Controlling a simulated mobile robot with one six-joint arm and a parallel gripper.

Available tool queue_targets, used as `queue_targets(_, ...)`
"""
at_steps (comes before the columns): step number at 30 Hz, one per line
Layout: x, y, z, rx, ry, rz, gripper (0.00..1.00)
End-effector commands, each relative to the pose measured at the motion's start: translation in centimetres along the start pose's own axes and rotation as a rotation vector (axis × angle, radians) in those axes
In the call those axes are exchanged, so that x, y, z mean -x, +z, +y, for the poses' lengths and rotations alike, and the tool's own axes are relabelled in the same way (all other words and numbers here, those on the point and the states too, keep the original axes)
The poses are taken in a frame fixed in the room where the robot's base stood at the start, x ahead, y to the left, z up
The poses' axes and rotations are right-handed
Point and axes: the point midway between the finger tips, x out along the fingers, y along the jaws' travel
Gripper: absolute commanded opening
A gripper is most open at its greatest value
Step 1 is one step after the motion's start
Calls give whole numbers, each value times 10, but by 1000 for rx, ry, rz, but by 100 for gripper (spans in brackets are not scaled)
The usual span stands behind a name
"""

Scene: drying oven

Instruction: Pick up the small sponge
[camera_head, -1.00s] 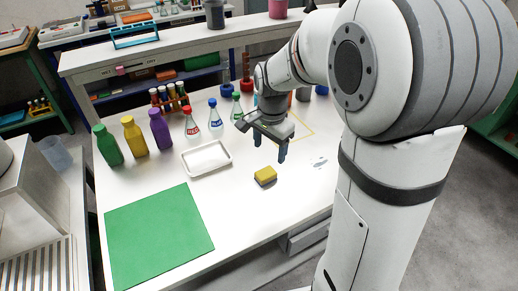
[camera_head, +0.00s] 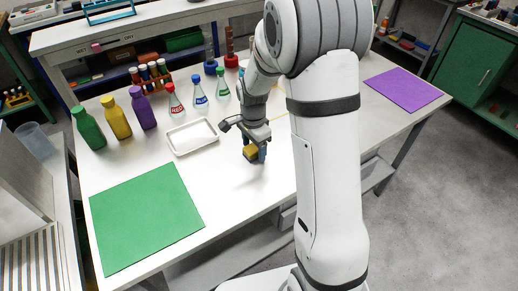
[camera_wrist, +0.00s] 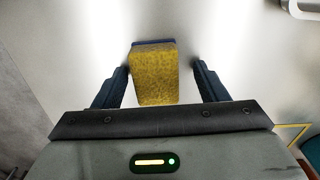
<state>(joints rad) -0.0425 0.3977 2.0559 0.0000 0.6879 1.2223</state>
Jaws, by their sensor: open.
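The small sponge (camera_head: 250,153) is yellow on top with a darker layer at its edge and lies on the white table. In the wrist view the sponge (camera_wrist: 154,76) sits between my two fingers, with a gap on each side. My gripper (camera_head: 255,152) is open and low over the table at the sponge, and its fingers partly hide the sponge in the head view. In the wrist view my gripper (camera_wrist: 160,82) has its fingers spread around the sponge, not visibly touching it.
A white tray (camera_head: 193,150) lies just left of the sponge. Behind it stand flasks, including a blue-capped one (camera_head: 199,92), and green, yellow and purple bottles (camera_head: 142,110). A green mat (camera_head: 148,218) covers the front left; a purple mat (camera_head: 403,90) lies at the right.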

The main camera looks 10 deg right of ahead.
Motion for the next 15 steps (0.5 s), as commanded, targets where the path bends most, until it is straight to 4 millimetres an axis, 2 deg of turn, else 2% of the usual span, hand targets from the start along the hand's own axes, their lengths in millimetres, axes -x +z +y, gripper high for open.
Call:
queue_targets(6, 0, 0, 0, 1, 0, 0, 65)
queue_targets(15, 0, 1, 0, 2, 0, 0, 40)
